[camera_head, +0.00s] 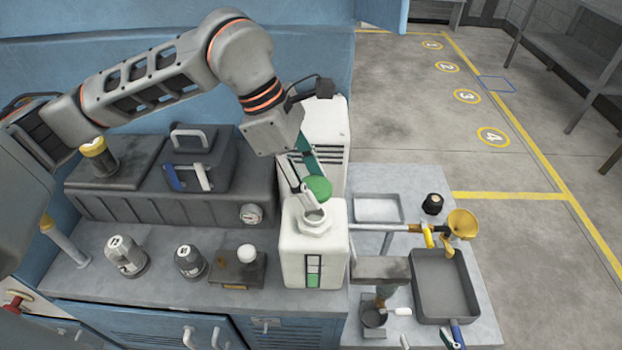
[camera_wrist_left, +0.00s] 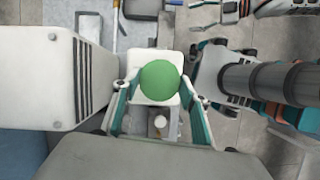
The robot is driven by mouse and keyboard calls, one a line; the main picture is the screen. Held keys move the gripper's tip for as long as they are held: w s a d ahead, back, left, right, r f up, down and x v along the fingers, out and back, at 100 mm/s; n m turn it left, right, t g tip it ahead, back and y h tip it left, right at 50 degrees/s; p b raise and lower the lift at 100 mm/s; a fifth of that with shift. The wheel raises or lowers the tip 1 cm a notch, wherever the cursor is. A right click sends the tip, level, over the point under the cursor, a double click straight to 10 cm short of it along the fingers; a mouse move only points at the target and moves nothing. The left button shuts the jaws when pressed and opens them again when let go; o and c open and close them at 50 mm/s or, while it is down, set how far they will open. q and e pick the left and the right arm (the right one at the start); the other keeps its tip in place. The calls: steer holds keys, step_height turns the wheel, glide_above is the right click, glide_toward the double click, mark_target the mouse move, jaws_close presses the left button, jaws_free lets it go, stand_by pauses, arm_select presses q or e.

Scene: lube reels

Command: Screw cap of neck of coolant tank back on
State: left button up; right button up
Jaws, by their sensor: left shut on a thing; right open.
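The white coolant tank (camera_head: 331,247) stands on the bench, with its open neck (camera_head: 314,222) facing up. My left gripper (camera_head: 312,192) is shut on the round green cap (camera_head: 318,186), which shows just above and behind the neck, apart from it. In the left wrist view the green cap (camera_wrist_left: 160,81) sits between the two teal fingers and hides the neck. The tank top (camera_wrist_left: 153,58) shows around it.
A tall white vented unit (camera_head: 330,130) stands close behind the tank. A pipe with a yellow valve (camera_head: 428,236) and funnel (camera_head: 463,222) lies to the right, above a grey tray (camera_head: 440,285). Several canisters (camera_head: 190,261) stand to the left.

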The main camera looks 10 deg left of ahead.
arm_select(q)
steer(key=shift+f+b, duration=1.3)
steer(key=shift+f, duration=1.2)
arm_select(e)
steer(key=f, duration=0.3)
steer(key=shift+s+d+f, duration=0.15)
steer(key=shift+s+f, duration=0.1)
steer(key=shift+s, duration=0.05)
arm_select(q)
steer(key=shift+f+b, duration=0.55)
arm_select(e)
steer(key=shift+s+f, duration=0.15)
steer(key=shift+f, duration=0.35)
arm_select(q)
steer(key=m+g, duration=0.2)
steer(key=m, duration=0.3)
steer(key=shift+w, duration=0.15)
arm_select(e)
steer(key=shift+s+f, duration=0.1)
steer(key=shift+f, duration=0.3)
